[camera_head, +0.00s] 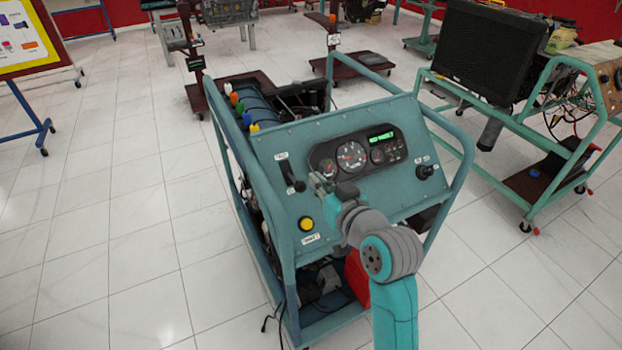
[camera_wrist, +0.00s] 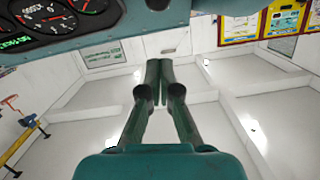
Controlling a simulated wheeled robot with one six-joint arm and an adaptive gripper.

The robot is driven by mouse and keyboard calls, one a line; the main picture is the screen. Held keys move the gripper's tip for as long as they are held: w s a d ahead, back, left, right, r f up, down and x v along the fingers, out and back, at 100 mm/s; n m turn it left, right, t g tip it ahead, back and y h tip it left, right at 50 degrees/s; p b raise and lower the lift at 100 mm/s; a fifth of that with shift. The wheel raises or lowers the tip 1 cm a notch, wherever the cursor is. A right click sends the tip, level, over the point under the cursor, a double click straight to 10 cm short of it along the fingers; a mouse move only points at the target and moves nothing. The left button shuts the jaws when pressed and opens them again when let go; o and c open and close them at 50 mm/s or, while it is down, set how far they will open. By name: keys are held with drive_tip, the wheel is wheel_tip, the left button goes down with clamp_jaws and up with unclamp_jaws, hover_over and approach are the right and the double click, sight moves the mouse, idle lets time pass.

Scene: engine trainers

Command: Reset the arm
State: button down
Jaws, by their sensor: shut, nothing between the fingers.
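My arm reaches up from the bottom right in the head view, in front of the control panel of a teal engine trainer (camera_head: 280,150). My gripper (camera_head: 318,180) is at the panel's face, just below the gauge cluster (camera_head: 358,150) and right of a black lever switch (camera_head: 290,175). In the wrist view my gripper (camera_wrist: 159,68) shows dark fingers with their tips together and nothing between them. The gauges (camera_wrist: 62,15) show at the top left of that view. I cannot tell whether the fingertips touch the panel.
The panel also carries a yellow button (camera_head: 306,223) and a black knob (camera_head: 425,172). A second trainer with a black radiator (camera_head: 490,50) stands to the right. A board (camera_head: 25,38) on a blue stand is at the left. The tiled floor (camera_head: 100,220) at left is clear.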

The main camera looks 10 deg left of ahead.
drive_tip(key=f+v, duration=0.1)
drive_tip(key=v, duration=0.5)
drive_tip(key=s+d+f+m+t+h, duration=0.1)
drive_tip(key=s+d+f+m+h, duration=0.15)
drive_tip(key=s+d+f, duration=0.5)
drive_tip(key=s+d+f+m+t+h, duration=0.1)
drive_tip(key=s+d+f+m+h, duration=0.15)
drive_tip(key=s+d+f, duration=0.45)
drive_tip(key=s+d+f+h, duration=0.1)
drive_tip(key=s+d+h, duration=0.1)
drive_tip(key=s, duration=1.1)
drive_tip(key=s+d+f+h, duration=0.1)
drive_tip(key=s+d+h, duration=0.1)
drive_tip(key=s, duration=1.2)
drive_tip(key=shift+s+d+f+m, duration=0.2)
drive_tip(key=shift+d+m, duration=0.1)
drive_tip(key=shift+d, duration=0.35)
idle(0.3)
